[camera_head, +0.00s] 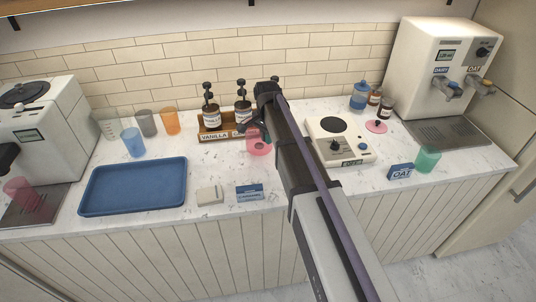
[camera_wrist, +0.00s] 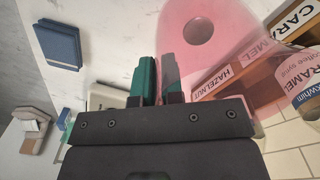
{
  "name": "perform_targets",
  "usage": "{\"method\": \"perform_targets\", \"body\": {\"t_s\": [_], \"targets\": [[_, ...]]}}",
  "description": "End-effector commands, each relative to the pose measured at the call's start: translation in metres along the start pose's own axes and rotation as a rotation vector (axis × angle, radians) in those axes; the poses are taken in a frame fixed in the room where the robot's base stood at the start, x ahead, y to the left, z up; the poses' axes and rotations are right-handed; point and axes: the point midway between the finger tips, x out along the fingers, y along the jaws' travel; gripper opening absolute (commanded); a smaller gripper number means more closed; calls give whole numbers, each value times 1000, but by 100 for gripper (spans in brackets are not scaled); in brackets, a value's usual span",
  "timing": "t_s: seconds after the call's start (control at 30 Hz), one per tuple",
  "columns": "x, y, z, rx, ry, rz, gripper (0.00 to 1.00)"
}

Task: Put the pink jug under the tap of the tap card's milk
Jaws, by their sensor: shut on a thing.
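A translucent pink jug (camera_head: 260,146) is in my gripper (camera_head: 256,130), in front of the syrup rack on the counter. In the wrist view the pink jug (camera_wrist: 225,45) fills the upper right, and my gripper (camera_wrist: 158,78) is shut on its wall, one finger showing through the pink. I cannot tell whether its base touches the counter. The blue tap card (camera_head: 401,172) reads OAT and stands at the right front. The white milk dispenser (camera_head: 425,70) has a DAIRY tap (camera_head: 450,87) and, to its right, an OAT tap (camera_head: 481,84).
A drip tray (camera_head: 447,133) lies clear below the taps. A green cup (camera_head: 429,160) stands near the OAT card. A scale (camera_head: 340,140), bottles and a pink disc (camera_head: 376,127) lie between. Another pink vessel (camera_head: 20,194) stands far left. A blue tray (camera_head: 134,187) is left of centre.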

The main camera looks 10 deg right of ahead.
Motion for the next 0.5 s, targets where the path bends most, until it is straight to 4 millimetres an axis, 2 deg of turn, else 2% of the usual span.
{"method": "perform_targets", "body": {"t_s": [0.23, 0.5], "targets": [[44, -1, 0, 0, 0, 0, 0], [40, -1, 0, 0, 0, 0, 0]]}}
